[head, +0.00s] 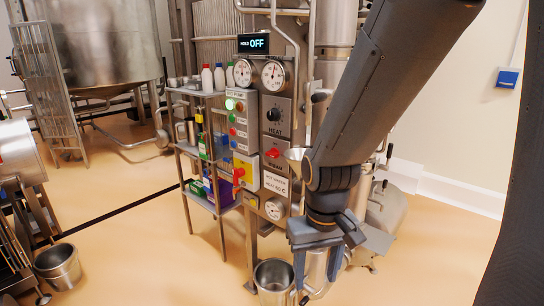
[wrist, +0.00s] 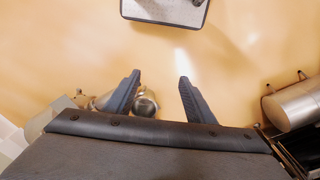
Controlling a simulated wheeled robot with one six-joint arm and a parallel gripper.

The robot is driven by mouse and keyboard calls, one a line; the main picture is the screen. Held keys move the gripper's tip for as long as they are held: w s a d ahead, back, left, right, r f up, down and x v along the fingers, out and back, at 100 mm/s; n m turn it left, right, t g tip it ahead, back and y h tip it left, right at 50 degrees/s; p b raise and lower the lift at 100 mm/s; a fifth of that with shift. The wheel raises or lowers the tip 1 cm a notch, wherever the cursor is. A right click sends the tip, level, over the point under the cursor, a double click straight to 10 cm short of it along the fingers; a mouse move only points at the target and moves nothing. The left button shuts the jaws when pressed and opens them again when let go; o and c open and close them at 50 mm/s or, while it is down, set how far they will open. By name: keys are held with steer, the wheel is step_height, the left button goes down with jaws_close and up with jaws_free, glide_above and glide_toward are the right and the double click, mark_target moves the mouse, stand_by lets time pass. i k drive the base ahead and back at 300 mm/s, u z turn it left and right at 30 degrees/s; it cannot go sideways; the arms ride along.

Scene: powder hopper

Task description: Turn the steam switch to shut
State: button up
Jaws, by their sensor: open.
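The steam switch (head: 272,153) is a small red handle on a grey plate of the upright control panel, below the black heat knob (head: 274,115). Its lettering is blurred, and I cannot tell which position it points to. My gripper (head: 318,268) hangs downward, lower and to the right of the switch, apart from it. Its two fingers also show in the wrist view (wrist: 160,82), spread open with nothing held between them. The switch does not show in the wrist view.
A second red knob (head: 239,173) sits on a yellow plate left of the switch. Round gauges (head: 274,75) and an OFF display (head: 254,43) are above. A steel pot (head: 273,283) stands below. Open floor lies left.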

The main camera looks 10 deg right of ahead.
mark_target(274, 153)
steer(key=u, duration=0.65)
steer(key=k, duration=0.8)
steer(key=u, duration=0.7)
steer(key=k, duration=0.35)
steer(key=u, duration=0.5)
steer(key=i, duration=1.35)
steer(key=z, duration=1.55)
steer(key=i, duration=0.85)
steer(key=z, duration=0.9)
